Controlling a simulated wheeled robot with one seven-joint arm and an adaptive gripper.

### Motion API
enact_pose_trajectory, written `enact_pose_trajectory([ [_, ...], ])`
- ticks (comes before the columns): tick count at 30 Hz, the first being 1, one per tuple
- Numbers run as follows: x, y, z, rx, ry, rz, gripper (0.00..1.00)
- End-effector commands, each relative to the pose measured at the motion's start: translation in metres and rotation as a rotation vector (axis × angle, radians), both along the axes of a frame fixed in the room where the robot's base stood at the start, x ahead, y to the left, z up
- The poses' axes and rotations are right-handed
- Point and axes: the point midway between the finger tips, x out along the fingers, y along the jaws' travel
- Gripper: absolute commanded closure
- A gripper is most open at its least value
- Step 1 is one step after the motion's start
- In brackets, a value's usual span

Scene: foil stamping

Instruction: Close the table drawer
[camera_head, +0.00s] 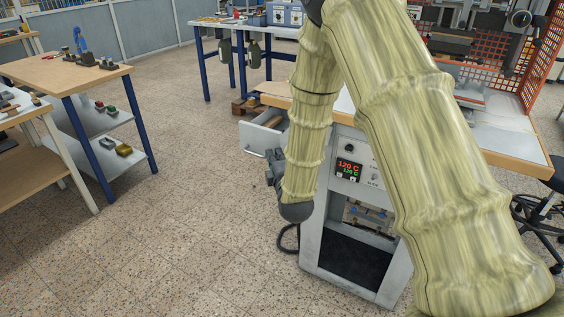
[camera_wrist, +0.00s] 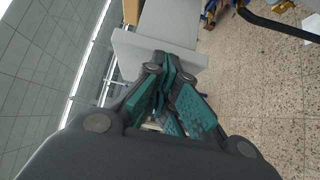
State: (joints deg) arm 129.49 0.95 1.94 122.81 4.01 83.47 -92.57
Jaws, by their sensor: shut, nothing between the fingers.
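The table drawer (camera_head: 258,138) is grey-white and stands pulled out from the left side of the worktable (camera_head: 510,143). A bar handle (camera_head: 253,153) is on its front. In the wrist view, a pale panel (camera_wrist: 150,55), which looks like the drawer front, lies just beyond my fingertips. My gripper (camera_wrist: 165,68) is shut and empty, with teal pads on its fingers. In the head view, my gripper (camera_head: 272,170) is partly hidden by my arm and is close to the drawer front. I cannot tell whether it touches. My arm hides the drawer's right part.
A control unit (camera_head: 348,172) with a red and green display stands under the worktable, right of my gripper. A wooden-topped bench (camera_head: 60,72) with shelves stands at the left. The speckled floor (camera_head: 190,180) between them is clear. A stool (camera_head: 540,215) is at the far right.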

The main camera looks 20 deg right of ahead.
Motion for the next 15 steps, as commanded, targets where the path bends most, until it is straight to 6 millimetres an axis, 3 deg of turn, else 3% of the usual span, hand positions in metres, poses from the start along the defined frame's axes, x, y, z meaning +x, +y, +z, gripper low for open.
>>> enact_pose_trajectory([
  [6,0.038,-0.02,-0.002,-0.003,-0.002,0.02,1.0],
  [15,0.074,-0.06,-0.001,-0.002,-0.001,0.019,1.0],
])
